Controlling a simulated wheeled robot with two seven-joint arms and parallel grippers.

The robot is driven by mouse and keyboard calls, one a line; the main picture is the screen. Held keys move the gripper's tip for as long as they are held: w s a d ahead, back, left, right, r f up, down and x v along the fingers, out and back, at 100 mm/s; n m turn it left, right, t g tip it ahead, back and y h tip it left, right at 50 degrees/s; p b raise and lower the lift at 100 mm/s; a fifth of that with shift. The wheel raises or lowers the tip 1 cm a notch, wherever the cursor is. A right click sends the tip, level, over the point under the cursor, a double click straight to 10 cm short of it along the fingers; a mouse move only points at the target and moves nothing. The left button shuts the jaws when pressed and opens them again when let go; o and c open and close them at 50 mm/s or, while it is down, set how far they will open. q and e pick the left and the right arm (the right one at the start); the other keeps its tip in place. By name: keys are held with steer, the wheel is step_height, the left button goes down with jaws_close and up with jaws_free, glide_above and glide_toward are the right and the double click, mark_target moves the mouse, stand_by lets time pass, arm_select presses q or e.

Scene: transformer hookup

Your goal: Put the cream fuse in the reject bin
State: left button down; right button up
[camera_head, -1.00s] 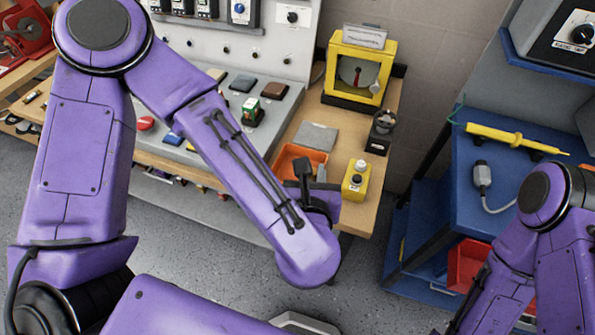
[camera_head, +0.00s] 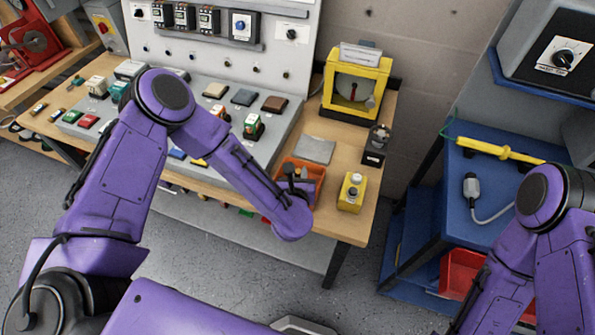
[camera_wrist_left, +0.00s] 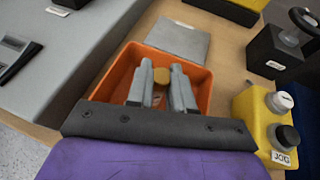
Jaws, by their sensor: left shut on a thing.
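My left gripper (camera_head: 291,176) is over the orange bin (camera_head: 316,170) at the front edge of the wooden bench. In the left wrist view its two grey fingers (camera_wrist_left: 161,68) point down into the orange bin (camera_wrist_left: 118,72). They are shut on a small tan-cream round-ended piece, the fuse (camera_wrist_left: 161,77), of which only the end shows between the fingertips. The fuse is within the bin's outline; its height above the floor cannot be told. In the head view the fuse is hidden. My right arm shows at the right edge, but its gripper is not visible.
A yellow button box (camera_head: 352,192) stands close right of the bin. A grey mat (camera_head: 316,149) lies behind it, and the sloped grey panel (camera_head: 285,118) is to its left. A yellow-framed gauge (camera_head: 352,82) stands farther back. A red bin (camera_head: 459,270) sits low at right.

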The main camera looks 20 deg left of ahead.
arm_select(q)
steer(key=c, duration=1.4)
jaws_free()
steer(key=shift+f, duration=0.15)
steer(key=o, duration=0.4)
